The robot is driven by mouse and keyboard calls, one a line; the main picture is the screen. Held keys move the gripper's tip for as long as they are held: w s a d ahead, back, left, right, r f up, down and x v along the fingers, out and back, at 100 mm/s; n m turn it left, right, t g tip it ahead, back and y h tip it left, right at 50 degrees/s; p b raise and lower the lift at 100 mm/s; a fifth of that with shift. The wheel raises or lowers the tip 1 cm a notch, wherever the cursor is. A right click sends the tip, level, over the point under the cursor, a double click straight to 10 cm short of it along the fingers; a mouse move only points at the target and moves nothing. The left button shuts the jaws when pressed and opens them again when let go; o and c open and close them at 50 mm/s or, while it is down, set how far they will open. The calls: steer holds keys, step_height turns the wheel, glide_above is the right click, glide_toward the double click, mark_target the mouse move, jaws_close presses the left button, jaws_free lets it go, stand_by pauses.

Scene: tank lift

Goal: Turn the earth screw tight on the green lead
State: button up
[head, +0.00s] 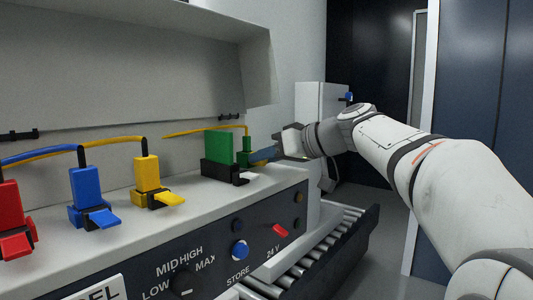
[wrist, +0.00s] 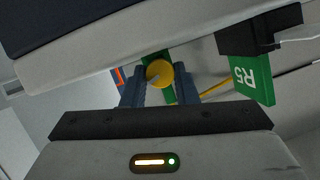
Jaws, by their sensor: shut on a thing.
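The earth screw shows in the wrist view as a round yellow head (wrist: 159,73) between my two fingers, with green of the lead's end (wrist: 171,95) behind it. My gripper (wrist: 159,84) is shut on the screw head, one blue-grey finger on each side. In the head view my gripper (head: 262,154) reaches in from the right to the far right end of the bench. The green lead's end (head: 245,145) stands just left of my fingertips, with a yellow-green cable rising from it. The screw head itself is hidden there by my fingers.
Yellow (head: 147,174), blue (head: 86,197) and red (head: 9,212) plugs line the bench further left. A roller track (head: 300,262) lies below the front panel.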

steer(key=o, duration=1)
steer(key=p+v, duration=0.1)
steer(key=v, duration=0.6)
steer(key=shift+r+p, duration=0.1)
steer(key=shift+p, duration=0.3)
steer(key=shift+s+d, duration=0.2)
steer(key=shift+d, duration=0.15)
steer(key=shift+c, duration=0.2)
